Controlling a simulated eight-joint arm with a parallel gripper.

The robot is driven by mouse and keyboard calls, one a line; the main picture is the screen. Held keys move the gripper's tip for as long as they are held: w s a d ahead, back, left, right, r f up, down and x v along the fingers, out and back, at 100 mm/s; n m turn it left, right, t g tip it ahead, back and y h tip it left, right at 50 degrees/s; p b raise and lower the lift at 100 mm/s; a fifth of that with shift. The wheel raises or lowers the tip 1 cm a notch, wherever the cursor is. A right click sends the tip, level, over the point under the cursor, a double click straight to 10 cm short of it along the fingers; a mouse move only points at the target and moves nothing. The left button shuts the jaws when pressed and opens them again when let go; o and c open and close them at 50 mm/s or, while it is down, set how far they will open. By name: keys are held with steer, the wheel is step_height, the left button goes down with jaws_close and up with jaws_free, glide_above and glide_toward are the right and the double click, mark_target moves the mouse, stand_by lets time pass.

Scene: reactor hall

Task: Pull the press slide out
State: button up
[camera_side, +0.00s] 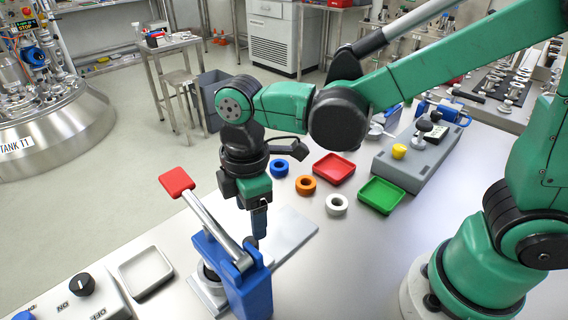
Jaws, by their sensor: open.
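The blue press (240,285) stands at the front of the table, with a silver lever ending in a red handle (176,181) raised to the upper left. A flat light-grey plate (290,232) reaches out behind and to the right of the press. A round metal and dark part (210,280) shows at the press's left side. I cannot tell for certain which part is the slide. My gripper (259,225) points down just behind the press, over or beside the plate. It is open and holds nothing that I can see. Its fingers overlap in this view, and the press hides what lies below them.
Blue (278,168), orange (306,186) and white (336,204) rings lie behind, near red (334,168) and green (381,195) trays. A grey fixture (418,155) stands at the back right. A white tray (146,272) and control box (75,300) are at front left.

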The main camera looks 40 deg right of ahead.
mark_target(252, 240)
steer(key=shift+a+f, duration=0.25)
steer(key=shift+f, duration=2.7)
jaws_close()
steer(key=shift+d, duration=0.1)
